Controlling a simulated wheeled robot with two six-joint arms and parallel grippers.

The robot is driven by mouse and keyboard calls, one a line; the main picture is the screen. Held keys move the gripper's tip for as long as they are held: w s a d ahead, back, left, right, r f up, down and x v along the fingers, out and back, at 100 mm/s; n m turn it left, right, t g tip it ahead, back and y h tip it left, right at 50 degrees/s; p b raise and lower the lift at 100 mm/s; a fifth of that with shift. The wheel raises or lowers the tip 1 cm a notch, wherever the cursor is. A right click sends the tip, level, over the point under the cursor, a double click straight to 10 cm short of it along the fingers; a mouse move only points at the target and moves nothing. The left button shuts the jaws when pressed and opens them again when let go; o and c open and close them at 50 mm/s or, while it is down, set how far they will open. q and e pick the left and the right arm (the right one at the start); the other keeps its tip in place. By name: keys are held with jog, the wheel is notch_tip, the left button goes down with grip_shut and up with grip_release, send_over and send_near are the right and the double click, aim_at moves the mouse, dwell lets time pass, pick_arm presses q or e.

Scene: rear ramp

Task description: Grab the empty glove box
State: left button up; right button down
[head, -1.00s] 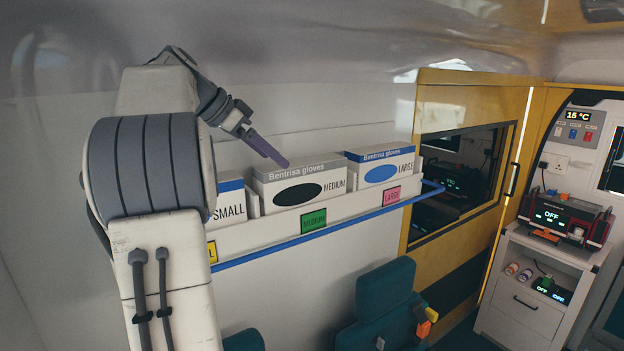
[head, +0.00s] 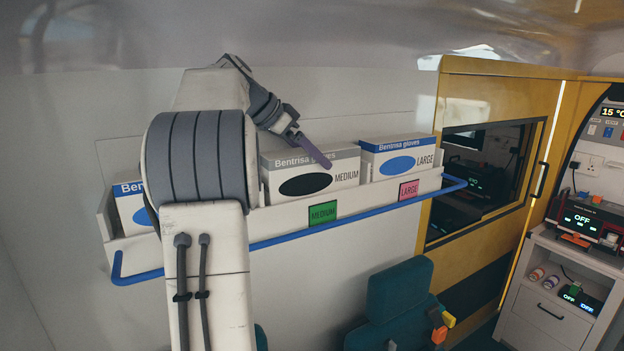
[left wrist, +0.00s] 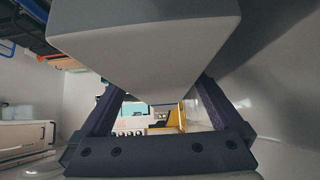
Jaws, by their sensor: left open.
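Three Bentrisa glove boxes stand in a wall rack. The medium box (head: 345,172) has a grey top band and a black oval. The large box (head: 427,158) has a blue band and a blue oval. The small box (head: 131,204) is mostly hidden behind my left arm. My left gripper (head: 328,163) is open, its purple finger overlapping the top front of the medium box; I cannot tell if it touches. In the left wrist view two dark fingers stand apart, tips hidden by a pale block I cannot identify. My right gripper is not in view.
The white rack (head: 282,222) has a green MEDIUM label (head: 323,213), a pink LARGE label (head: 408,189) and a blue rail (head: 372,212) along its front. A teal seat (head: 398,290) is below. A yellow partition with a window is at right.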

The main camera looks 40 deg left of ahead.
pick_arm(q)
jog(key=b+x, duration=0.1)
jog(key=x, duration=0.2)
jog(key=shift+w+d+f, duration=0.1)
jog(key=shift+f, duration=0.2)
jog(key=shift+w, duration=0.15)
jog(key=shift+r, duration=0.1)
jog(key=c, duration=1.2)
